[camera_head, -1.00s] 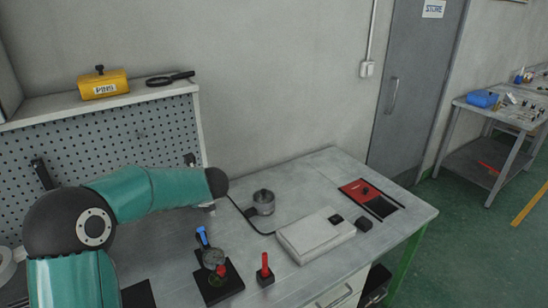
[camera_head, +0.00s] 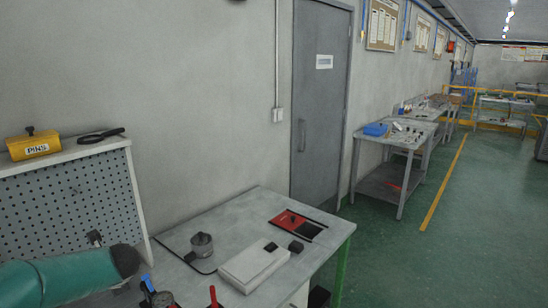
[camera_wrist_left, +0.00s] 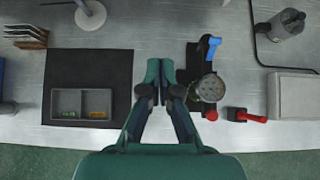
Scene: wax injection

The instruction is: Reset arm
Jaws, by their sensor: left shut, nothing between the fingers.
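My left gripper (camera_wrist_left: 160,75) shows in the left wrist view, pointing down over the workbench. Its fingers are together and hold nothing. It is between a black mat (camera_wrist_left: 88,65) on the left and a round dial gauge (camera_wrist_left: 210,88) with a blue-handled part (camera_wrist_left: 213,43) on the right. In the head view only a teal link of my left arm shows at the lower left; its gripper is outside that view. My right gripper is in neither view.
A red-handled tool (camera_wrist_left: 247,116) stands beside the gauge. A grey divided tray (camera_wrist_left: 81,90) lies on the mat. Green floor (camera_head: 480,220) is open to the right.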

